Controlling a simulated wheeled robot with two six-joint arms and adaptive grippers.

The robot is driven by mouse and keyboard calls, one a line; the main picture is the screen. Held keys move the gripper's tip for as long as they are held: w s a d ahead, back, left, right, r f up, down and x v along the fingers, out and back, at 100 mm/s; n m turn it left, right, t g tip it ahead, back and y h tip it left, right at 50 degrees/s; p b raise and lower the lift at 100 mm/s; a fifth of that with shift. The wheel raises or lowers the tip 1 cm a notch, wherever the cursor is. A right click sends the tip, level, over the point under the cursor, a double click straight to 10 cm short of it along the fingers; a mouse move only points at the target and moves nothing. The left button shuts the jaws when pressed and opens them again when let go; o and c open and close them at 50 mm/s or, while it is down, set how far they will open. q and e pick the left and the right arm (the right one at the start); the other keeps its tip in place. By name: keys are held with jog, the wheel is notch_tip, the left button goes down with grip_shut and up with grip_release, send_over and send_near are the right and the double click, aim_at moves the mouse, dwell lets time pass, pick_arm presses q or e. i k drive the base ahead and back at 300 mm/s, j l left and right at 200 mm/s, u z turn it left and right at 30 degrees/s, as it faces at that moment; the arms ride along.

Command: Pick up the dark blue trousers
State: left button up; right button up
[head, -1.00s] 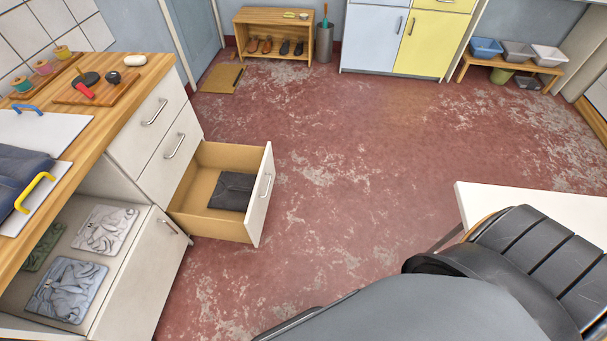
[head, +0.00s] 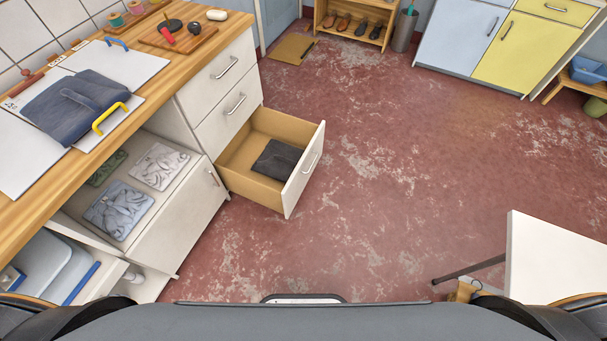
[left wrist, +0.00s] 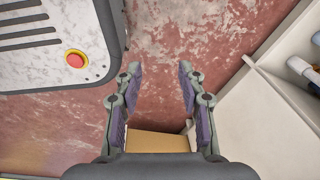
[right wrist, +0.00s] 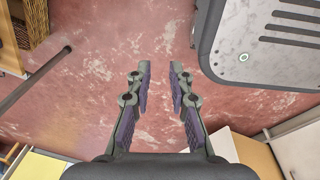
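A folded dark blue garment (head: 75,105), which looks like the trousers, lies flat on the white board (head: 120,62) on the wooden counter at the left of the head view. A yellow handle (head: 110,118) stands close by its right edge. My left gripper (left wrist: 159,72) is open and empty above the red floor in the left wrist view. My right gripper (right wrist: 160,68) is open and empty in the right wrist view, with a narrower gap. Neither gripper shows in the head view, and neither is near the garment.
An open drawer (head: 305,170) sticks out from the cabinet, with a folded dark grey garment (head: 277,159) inside. Folded clothes, one light blue (head: 118,209) and one pale grey (head: 160,166), lie on the shelf below the counter. A white table (head: 555,260) stands at the right. The middle floor is clear.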

aim_at(66, 111)
jog(key=u, duration=1.5)
